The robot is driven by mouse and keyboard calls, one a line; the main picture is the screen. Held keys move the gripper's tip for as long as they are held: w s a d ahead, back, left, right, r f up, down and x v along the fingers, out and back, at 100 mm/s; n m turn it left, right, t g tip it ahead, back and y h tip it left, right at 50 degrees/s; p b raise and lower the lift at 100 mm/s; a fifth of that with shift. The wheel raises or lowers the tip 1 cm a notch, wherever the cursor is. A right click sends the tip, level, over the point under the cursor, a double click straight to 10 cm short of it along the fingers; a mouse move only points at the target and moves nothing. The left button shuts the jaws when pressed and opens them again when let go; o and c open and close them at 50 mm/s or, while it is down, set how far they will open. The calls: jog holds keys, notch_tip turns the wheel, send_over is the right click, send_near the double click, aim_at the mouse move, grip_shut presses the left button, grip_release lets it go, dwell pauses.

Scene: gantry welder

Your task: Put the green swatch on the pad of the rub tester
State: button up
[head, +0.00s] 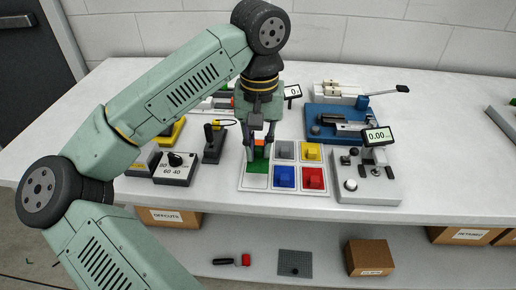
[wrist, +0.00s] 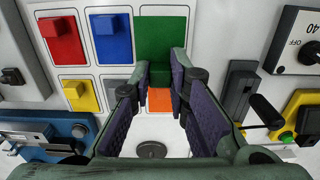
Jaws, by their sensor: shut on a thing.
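The green swatch (head: 257,167) is a flat green plate with a small green block on top. My gripper (head: 259,137) is shut on that block. The swatch appears raised a little above the front left place of the white tray (head: 241,190), where a pale bare square shows. In the wrist view the green swatch (wrist: 160,35) lies beyond my fingertips (wrist: 160,74) and looks larger than its neighbours. A blue machine (head: 318,132) with a long metal part stands right of the tray. It may be the rub tester; its pad cannot be made out.
The tray also holds an orange swatch (wrist: 160,100) close behind the green one, and yellow (head: 311,152), blue (head: 284,178) and red (head: 313,179) swatches. A grey device with a display (head: 378,137) stands at the right. A dial box (head: 176,168) stands left.

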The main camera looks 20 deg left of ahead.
aim_at(258, 155)
jog(key=f, duration=0.1)
jog(key=f+p, duration=0.1)
jog(key=w+f, duration=0.1)
jog(key=shift+a+f+p, duration=0.15)
jog(key=shift+a+p, duration=0.15)
jog(key=shift+a, duration=0.05)
jog(key=shift+w+f, duration=0.1)
jog(key=shift+f, duration=0.1)
jog(key=shift+f, duration=0.1)
jog(key=shift+f+b, duration=0.1)
jog(key=shift+b, duration=0.2)
jog(key=o, duration=0.8)
